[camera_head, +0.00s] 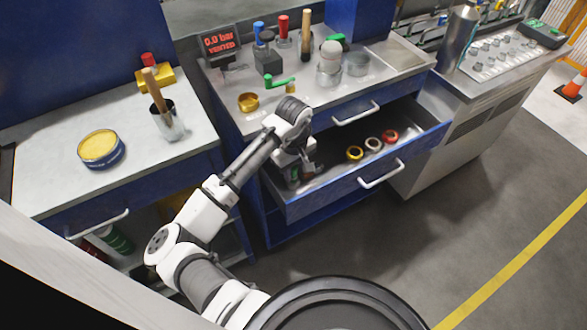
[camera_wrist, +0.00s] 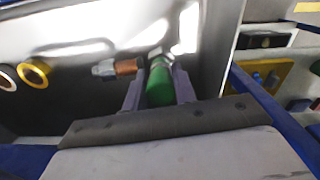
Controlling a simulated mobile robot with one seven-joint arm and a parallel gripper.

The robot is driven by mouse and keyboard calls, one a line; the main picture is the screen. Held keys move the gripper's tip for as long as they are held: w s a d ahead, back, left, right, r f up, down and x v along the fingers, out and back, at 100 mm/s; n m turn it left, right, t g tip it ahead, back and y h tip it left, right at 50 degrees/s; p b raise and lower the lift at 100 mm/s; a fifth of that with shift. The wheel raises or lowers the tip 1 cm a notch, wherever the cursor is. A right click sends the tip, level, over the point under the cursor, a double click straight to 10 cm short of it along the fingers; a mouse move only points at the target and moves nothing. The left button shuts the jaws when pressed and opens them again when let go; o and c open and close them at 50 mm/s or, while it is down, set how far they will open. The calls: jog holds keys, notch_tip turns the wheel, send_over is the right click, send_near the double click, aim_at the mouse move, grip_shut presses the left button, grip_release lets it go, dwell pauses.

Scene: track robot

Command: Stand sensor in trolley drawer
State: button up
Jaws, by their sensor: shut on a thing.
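The trolley drawer (camera_head: 345,183) is pulled open with its inside showing. My gripper (camera_head: 298,174) is down inside the left end of the drawer, pointing downward. In the wrist view my gripper (camera_wrist: 159,92) is shut on a green cylindrical sensor (camera_wrist: 160,84) with a metal tip, its fingers on either side. The sensor is mostly hidden by the gripper in the head view. I cannot tell whether its end touches the drawer floor. A copper-coloured fitting with a metal end (camera_wrist: 122,67) lies just left of the sensor in the wrist view.
Several coloured rings lie in the drawer, including a yellow one (camera_head: 355,153) and a red one (camera_head: 391,136). The trolley top holds a red-lit display (camera_head: 221,43), a brass cap (camera_head: 248,101) and a green-handled valve (camera_head: 280,82). The drawer's left wall is close to my gripper.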

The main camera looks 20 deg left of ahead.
jog(key=shift+f, duration=0.15)
jog(key=o, duration=1.1)
jog(key=shift+c, duration=0.2)
notch_tip(320, 180, up, 12)
jog(key=shift+r, duration=0.2)
